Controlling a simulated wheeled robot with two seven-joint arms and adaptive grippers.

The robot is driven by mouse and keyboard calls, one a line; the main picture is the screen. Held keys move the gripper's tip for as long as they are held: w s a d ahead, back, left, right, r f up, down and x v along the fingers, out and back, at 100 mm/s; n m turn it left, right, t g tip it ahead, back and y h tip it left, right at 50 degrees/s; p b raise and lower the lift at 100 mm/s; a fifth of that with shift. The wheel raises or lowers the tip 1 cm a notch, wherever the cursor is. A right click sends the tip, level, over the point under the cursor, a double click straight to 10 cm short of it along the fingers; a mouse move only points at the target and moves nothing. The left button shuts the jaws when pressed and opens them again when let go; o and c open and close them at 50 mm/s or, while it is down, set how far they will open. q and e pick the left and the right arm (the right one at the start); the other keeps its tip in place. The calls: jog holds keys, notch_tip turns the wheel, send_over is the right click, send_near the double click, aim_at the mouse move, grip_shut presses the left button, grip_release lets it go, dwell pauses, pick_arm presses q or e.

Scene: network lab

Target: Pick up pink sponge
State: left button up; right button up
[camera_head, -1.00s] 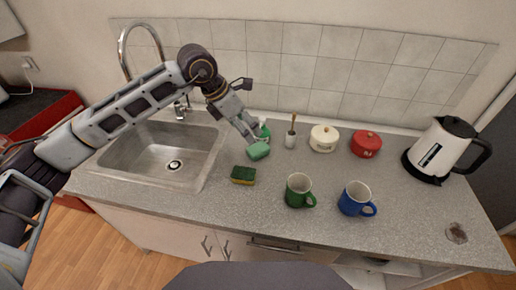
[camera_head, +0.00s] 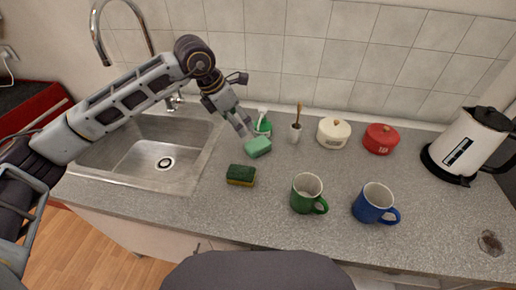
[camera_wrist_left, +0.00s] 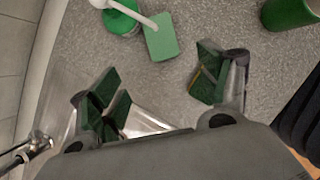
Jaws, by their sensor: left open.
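No pink sponge is in view. A light green sponge (camera_head: 258,147) lies on the counter, and it also shows in the left wrist view (camera_wrist_left: 161,38). A dark green and yellow sponge (camera_head: 241,175) lies nearer to me. My left gripper (camera_head: 243,125) is open and empty, above and just left of the light green sponge, apart from it. In the left wrist view its fingers (camera_wrist_left: 155,90) are spread wide. Dark green shows at both fingers there; I cannot tell finger pad from dark sponge at the right one. My right gripper is not in view.
A green bottle (camera_head: 263,126) stands right behind the light green sponge, with a brush in a holder (camera_head: 295,133) to its right. Green (camera_head: 307,194) and blue (camera_head: 375,203) mugs, two lidded pots and a kettle (camera_head: 469,145) stand further right. The sink (camera_head: 150,160) is left.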

pick_arm(q)
send_over(254, 145)
jog(key=a, duration=0.2)
jog(key=f, duration=0.8)
jog(key=shift+s+a+f+p, duration=0.1)
jog(key=shift+s+p, duration=0.2)
jog(key=shift+s, duration=0.05)
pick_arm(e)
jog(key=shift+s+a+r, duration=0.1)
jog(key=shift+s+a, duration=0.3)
pick_arm(q)
jog(key=shift+f, duration=0.15)
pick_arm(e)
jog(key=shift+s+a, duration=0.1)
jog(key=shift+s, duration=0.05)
pick_arm(q)
jog(key=shift+d+f, duration=0.35)
jog(key=shift+f, duration=0.2)
jog(key=p+x, duration=0.1)
jog(key=x, duration=0.1)
jog(key=shift+s+d+f, duration=0.1)
jog(key=shift+d+f, duration=0.1)
jog(key=shift+f, duration=0.1)
jog(key=shift+d+f, duration=0.15)
jog(key=shift+f, duration=0.4)
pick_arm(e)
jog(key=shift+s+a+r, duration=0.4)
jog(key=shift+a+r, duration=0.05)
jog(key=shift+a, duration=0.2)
